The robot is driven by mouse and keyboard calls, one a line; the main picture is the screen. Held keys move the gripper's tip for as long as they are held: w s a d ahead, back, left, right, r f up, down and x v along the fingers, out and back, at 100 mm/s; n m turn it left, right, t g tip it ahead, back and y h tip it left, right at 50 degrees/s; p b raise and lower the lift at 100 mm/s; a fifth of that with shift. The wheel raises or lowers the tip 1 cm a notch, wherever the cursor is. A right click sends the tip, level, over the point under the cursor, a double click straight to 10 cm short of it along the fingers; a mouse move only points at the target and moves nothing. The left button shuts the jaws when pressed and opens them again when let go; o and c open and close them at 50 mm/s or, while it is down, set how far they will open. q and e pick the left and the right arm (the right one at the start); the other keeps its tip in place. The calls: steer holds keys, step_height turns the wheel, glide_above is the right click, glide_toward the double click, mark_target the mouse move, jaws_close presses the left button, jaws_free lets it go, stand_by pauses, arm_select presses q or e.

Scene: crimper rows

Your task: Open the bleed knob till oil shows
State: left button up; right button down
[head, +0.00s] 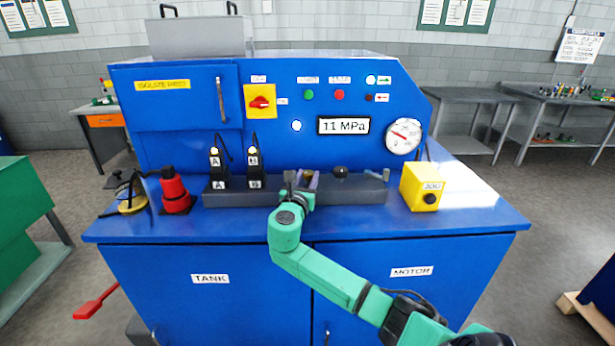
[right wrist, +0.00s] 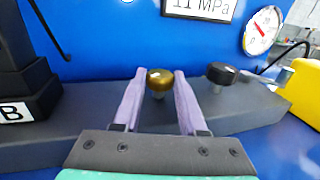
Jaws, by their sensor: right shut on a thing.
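A round brass knob (head: 308,173), which I take as the bleed knob, stands on the dark grey manifold block (head: 350,194). It also shows in the right wrist view (right wrist: 160,78) on a short pale stem. My right gripper (head: 304,181) reaches it from the front; in the right wrist view its purple fingers (right wrist: 158,84) are shut on the knob, one on each side. No oil is seen around the knob. The display (head: 343,125) reads 11 MPa. The round gauge (head: 403,136) has a red needle. My left gripper is out of view.
A black knob (head: 340,171) stands on the block just right of the brass one. Two black valves (head: 218,169) marked A and B stand left. A yellow box (head: 421,187) sits right, a red bottle-like thing (head: 174,191) far left. The blue bench top is clear in front.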

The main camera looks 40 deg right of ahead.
steer(key=c, duration=0.7)
jaws_free()
steer(key=shift+c, duration=0.2)
steer(key=b+v, duration=0.2)
steer(key=v, duration=1.2)
steer(key=shift+s+a+b, duration=0.2)
steer(key=shift+b, duration=0.2)
